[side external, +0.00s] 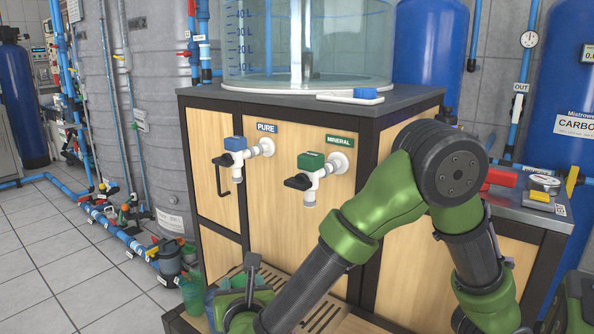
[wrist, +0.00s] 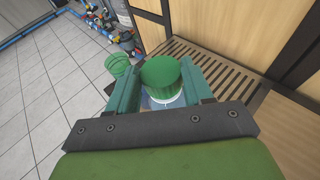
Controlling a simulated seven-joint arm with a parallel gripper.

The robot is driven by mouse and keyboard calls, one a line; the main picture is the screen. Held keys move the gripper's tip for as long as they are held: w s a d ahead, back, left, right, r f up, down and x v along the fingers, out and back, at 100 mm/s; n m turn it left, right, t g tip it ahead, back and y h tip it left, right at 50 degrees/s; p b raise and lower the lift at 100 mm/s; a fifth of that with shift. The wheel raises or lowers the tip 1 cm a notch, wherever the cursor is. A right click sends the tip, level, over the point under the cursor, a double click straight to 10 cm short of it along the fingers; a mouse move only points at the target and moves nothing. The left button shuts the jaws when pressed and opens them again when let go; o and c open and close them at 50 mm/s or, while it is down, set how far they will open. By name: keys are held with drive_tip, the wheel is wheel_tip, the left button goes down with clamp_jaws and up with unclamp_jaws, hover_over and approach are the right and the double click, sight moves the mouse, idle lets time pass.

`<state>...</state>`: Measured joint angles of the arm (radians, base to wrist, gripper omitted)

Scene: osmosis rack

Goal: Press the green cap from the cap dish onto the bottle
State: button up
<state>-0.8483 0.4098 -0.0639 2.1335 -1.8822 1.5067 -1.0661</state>
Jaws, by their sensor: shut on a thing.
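In the wrist view the green cap (wrist: 160,71), round and ribbed, sits between the two teal fingers of my gripper (wrist: 156,80), which is shut on it. A white band and a pale, clear bluish part (wrist: 148,103) show just below the cap. This may be the bottle, but most of it is hidden by the cap and fingers, and I cannot tell whether the cap is seated on it. In the side external view my gripper (side external: 232,300) is low by the slatted ledge, and the cap and bottle cannot be made out there. I cannot identify the cap dish.
A green cup (wrist: 118,66) stands left of the cap; it also shows in the side view (side external: 192,294). The slatted drip grate (wrist: 215,68) lies right of my gripper. PURE (side external: 237,150) and MINERAL (side external: 313,169) taps stick out above. Open tiled floor lies left.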

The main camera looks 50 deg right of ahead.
drive_tip(key=shift+f, duration=0.5)
idle(0.7)
drive_tip(key=shift+r, duration=0.1)
drive_tip(key=o, duration=1.1)
drive_tip(key=shift+o, duration=0.5)
drive_tip(key=shift+r, duration=0.1)
drive_tip(key=shift+o, duration=1.4)
drive_tip(key=shift+r, duration=3)
